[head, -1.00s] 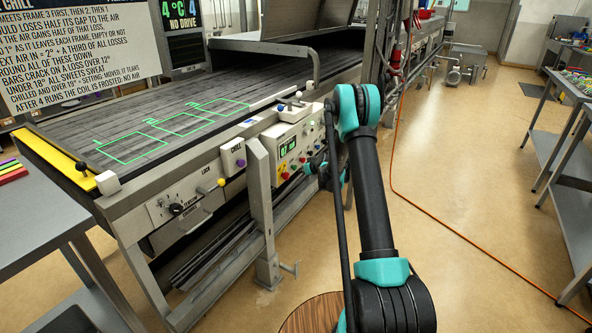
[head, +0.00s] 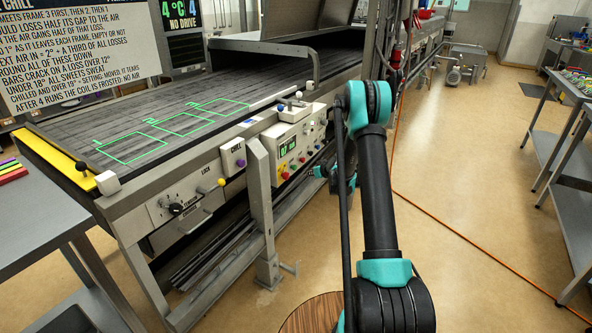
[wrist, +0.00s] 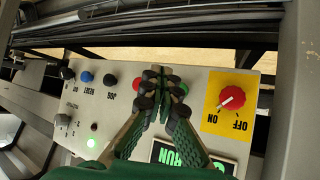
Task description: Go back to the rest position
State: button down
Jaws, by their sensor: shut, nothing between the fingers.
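My gripper (wrist: 162,82) shows in the wrist view with its two dark fingers together and nothing between them. It points at the grey control panel (wrist: 95,102), which appears upside down there, and its fingertips overlap the panel in the picture; I cannot tell whether they touch. The panel also shows in the head view (head: 298,147). A red rotary switch (wrist: 232,97) on a yellow ON/OFF plate is to the right of the fingers.
The conveyor (head: 160,108), marked with green frames, runs along the left, with a grey post (head: 261,190) in front. A side table (head: 35,215) is at the left and a bench (head: 560,160) at the right. An orange hose (head: 460,233) crosses the open floor.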

dwell(0.3)
jog(key=s+r+m+g+h, duration=0.1)
jog(key=s+r+g, duration=0.1)
jog(key=s+r, duration=0.8)
jog(key=s+r+m+g+h, duration=0.1)
jog(key=s+r, duration=0.4)
jog(key=s, duration=1)
jog(key=s+d+f+m+g+h, duration=0.1)
jog(key=s, duration=1.3)
jog(key=s+d+f+m+g+h, duration=0.1)
jog(key=s, duration=1.4)
jog(key=shift+d+m+g, duration=0.35)
jog(key=shift+m+g, duration=0.05)
jog(key=shift+f, duration=0.1)
